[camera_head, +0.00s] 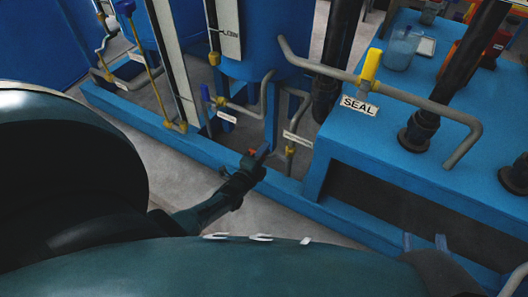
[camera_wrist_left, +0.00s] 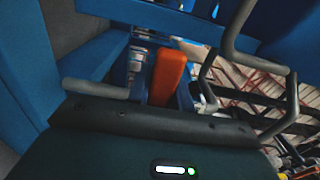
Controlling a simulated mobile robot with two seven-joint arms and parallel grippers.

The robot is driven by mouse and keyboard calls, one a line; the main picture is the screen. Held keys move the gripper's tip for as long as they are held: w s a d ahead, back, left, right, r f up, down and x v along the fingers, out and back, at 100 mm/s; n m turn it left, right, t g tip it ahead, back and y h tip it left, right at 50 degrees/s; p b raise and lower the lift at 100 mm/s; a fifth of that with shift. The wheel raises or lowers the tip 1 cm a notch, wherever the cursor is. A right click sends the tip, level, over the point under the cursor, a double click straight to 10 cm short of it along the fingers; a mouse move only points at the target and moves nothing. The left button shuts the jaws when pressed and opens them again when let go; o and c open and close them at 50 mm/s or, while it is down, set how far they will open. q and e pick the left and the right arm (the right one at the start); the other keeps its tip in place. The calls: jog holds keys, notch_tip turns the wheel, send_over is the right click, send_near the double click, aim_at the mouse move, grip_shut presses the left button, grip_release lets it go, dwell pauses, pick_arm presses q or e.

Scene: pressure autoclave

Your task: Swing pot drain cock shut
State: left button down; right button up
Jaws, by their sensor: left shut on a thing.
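The pot drain cock's handle appears to be the orange-red lever (camera_wrist_left: 168,76), seen upright between the blue fingers of my left gripper (camera_wrist_left: 163,62) in the left wrist view. My left gripper (camera_head: 261,155) is shut on this lever. In the head view only a small red bit of the lever (camera_head: 253,152) shows at the fingers, low below the blue pot (camera_head: 262,42). The cock's body is mostly hidden. My right gripper (camera_head: 424,243) shows at the lower right, its two blue fingers apart and empty.
A yellow lever (camera_head: 371,64) with a SEAL label (camera_head: 360,106) sits on a grey pipe above the blue bench (camera_head: 342,149). A blue-handled valve (camera_head: 205,93) and thin pipes stand left of the pot. A blue frame rail (camera_head: 150,122) runs along the floor.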

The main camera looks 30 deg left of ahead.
pick_arm(q)
jog(key=shift+w+r, duration=0.1)
jog(key=shift+r, duration=0.1)
pick_arm(e)
jog(key=shift+r, duration=0.2)
pick_arm(q)
jog(key=c, duration=1.2)
grip_release()
jog(key=shift+c, duration=0.2)
jog(key=shift+f, duration=0.1)
pick_arm(e)
jog(key=shift+f, duration=0.1)
pick_arm(q)
jog(key=s+p, duration=0.4)
jog(key=s, duration=0.9)
jog(key=shift+s+d, duration=0.15)
jog(key=shift+d, duration=0.3)
pick_arm(e)
jog(key=g+h, duration=0.1)
jog(key=d+m+g+h, duration=0.1)
jog(key=shift+s+d+f+m+g, duration=0.15)
jog(key=shift+m+g, duration=0.15)
